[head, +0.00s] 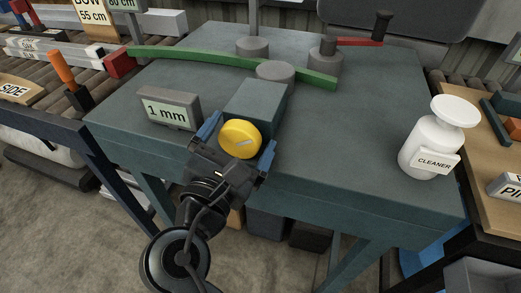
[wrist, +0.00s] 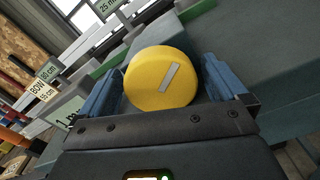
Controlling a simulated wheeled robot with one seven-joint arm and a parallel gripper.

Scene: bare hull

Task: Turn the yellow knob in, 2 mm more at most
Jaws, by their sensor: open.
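The yellow knob (head: 240,139) is a round disc with a pale bar mark on its face. It sits on the front of a grey-green block (head: 256,100) on the bench. It also shows in the wrist view (wrist: 161,78), where the bar slants up to the right. My gripper (head: 236,138) is open, with one blue finger on each side of the knob; in the wrist view (wrist: 160,88) gaps seem to show beside it, but contact is hard to tell. A display reading "1 mm" (head: 169,109) stands left of the knob. A curved green strip (head: 190,57) lies against several grey round posts behind the block.
A white bottle labelled CLEANER (head: 432,140) stands at the bench's right. A red-handled lever (head: 362,42) is at the back. The bench top (head: 340,140) between block and bottle is clear. Side tables with labelled goods flank the bench.

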